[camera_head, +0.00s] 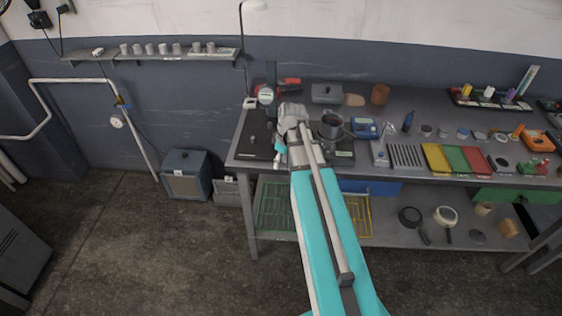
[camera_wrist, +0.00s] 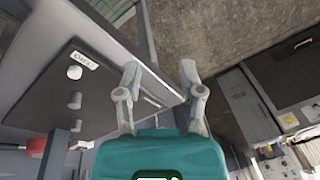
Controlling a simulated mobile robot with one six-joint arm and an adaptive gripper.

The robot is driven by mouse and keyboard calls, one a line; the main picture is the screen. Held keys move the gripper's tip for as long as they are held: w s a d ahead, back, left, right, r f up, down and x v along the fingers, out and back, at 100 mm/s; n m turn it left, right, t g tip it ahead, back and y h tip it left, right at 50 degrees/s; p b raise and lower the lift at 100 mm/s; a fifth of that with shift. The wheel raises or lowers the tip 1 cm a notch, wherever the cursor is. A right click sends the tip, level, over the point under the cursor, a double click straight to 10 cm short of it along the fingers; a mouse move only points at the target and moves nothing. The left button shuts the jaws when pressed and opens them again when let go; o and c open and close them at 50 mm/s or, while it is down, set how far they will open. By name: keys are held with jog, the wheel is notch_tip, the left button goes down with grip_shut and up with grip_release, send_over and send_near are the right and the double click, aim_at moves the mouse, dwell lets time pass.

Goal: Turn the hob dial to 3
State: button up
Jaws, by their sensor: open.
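My gripper (camera_wrist: 160,70) is open in the wrist view, its two pale fingers apart with nothing between them. Past the fingertips lie the bench edge and the floor. A dark flat panel (camera_wrist: 50,105) lies left of the fingers, with a white label and a few small round knob-like parts (camera_wrist: 75,73). In the head view a black flat plate (camera_head: 252,147) lies at the bench's left end, and my gripper (camera_head: 278,153) is beside its right edge, partly hidden by my arm. A dark pot (camera_head: 332,121) stands right of my wrist on a low unit (camera_head: 344,154). I cannot make out a dial's number.
The bench (camera_head: 410,112) holds a blue device (camera_head: 366,128), a slotted block (camera_head: 405,156) and coloured trays (camera_head: 457,158) to the right. Pans (camera_head: 410,216) lie on the lower shelf. A grey box (camera_head: 186,175) stands on the floor at left. Open floor lies in front.

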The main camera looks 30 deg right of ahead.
jog(key=shift+a, duration=0.1)
jog(key=s+a+m+h, duration=0.1)
jog(key=s+a+m, duration=0.1)
jog(key=a, duration=0.5)
jog(key=s+a+m+h, duration=0.1)
jog(key=s+a+m, duration=0.2)
jog(key=s+a, duration=0.2)
jog(key=a, duration=0.3)
jog(key=shift+a+f, duration=0.15)
jog(key=shift+a, duration=0.1)
jog(key=shift+s, duration=0.1)
jog(key=shift+o, duration=0.5)
